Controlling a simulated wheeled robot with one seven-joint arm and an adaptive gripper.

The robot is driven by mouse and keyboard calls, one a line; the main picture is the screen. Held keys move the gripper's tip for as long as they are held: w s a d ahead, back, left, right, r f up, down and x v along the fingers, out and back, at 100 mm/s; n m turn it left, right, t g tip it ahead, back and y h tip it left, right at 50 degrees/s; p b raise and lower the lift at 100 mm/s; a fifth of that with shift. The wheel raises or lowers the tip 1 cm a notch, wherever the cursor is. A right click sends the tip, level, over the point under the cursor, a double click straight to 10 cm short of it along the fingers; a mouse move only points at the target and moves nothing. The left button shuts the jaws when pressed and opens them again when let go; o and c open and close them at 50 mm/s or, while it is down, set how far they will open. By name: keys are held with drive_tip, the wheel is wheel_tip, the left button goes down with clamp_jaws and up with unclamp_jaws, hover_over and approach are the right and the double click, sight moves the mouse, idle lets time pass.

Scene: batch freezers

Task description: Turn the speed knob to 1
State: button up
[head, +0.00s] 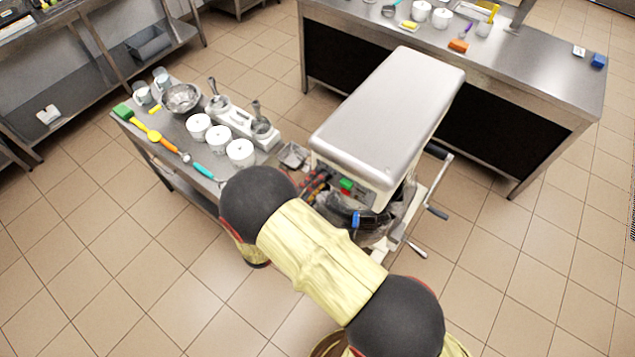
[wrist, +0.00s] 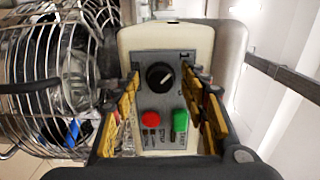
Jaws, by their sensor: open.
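The speed knob (wrist: 160,76) is a round black dial with a white pointer mark, on a grey control panel (wrist: 148,103) in the wrist view. The mark points toward the upper right of that picture; the scale numbers are too small to read. My gripper (wrist: 164,78) is open, with its yellow and black fingers on either side of the knob. I cannot tell whether the fingertips touch the panel. The batch freezer (head: 389,112) is a white machine with a grey top in the head view. There my arm partly hides its front, and the knob cannot be made out.
A red button (wrist: 150,119) and a green button (wrist: 180,121) sit beside the knob between my fingers. A wire guard (wrist: 60,75) is at the left. A side table with white pots (head: 240,152) and a crank handle (head: 437,212) flank the machine.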

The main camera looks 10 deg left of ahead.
drive_tip(key=shift+s, duration=0.15)
drive_tip(key=v, duration=1.1)
drive_tip(key=shift+s+a, duration=0.15)
drive_tip(key=shift+s, duration=0.2)
